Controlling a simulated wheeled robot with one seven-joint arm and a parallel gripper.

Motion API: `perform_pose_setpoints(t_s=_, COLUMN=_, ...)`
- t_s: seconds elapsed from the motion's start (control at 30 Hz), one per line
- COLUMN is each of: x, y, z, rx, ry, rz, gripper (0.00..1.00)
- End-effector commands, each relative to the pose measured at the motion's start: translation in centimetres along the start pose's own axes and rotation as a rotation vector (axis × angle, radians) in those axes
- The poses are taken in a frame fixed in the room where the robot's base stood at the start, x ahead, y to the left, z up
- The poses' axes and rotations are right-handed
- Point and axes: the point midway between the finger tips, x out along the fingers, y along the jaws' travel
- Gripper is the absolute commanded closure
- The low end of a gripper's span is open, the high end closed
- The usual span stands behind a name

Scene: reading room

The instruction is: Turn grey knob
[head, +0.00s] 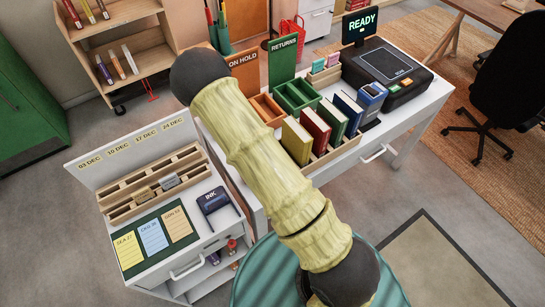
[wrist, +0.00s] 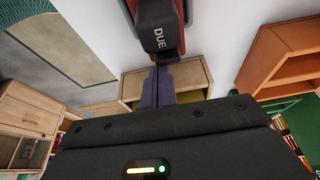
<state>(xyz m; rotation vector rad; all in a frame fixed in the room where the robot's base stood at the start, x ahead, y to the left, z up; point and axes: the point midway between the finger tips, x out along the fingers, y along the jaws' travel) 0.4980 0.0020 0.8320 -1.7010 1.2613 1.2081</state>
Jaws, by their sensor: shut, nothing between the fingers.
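My gripper (wrist: 157,72) shows in the wrist view with its dark fingers shut together and nothing between them. Just beyond the fingertips is a dark grey block marked DUE (wrist: 158,36), with red parts around it. The fingertips are close to its lower end; I cannot tell whether they touch it. I cannot pick out a grey knob for certain in either view. In the head view my gripper is not visible.
A white desk holds a wooden slot rack (head: 157,184), an INK pad (head: 212,200) and coloured cards (head: 153,238). The white counter carries an orange ON HOLD tray (head: 266,108), a green RETURNS tray (head: 296,95), several books and a black scanner (head: 387,70).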

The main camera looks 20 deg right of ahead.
Motion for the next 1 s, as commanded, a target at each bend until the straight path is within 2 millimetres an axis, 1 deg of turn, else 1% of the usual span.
perform_pose_setpoints(t_s=1.0, x=-0.19, y=0.06, z=0.35, rx=0.145, ry=0.001, rz=0.051, gripper=1.00)
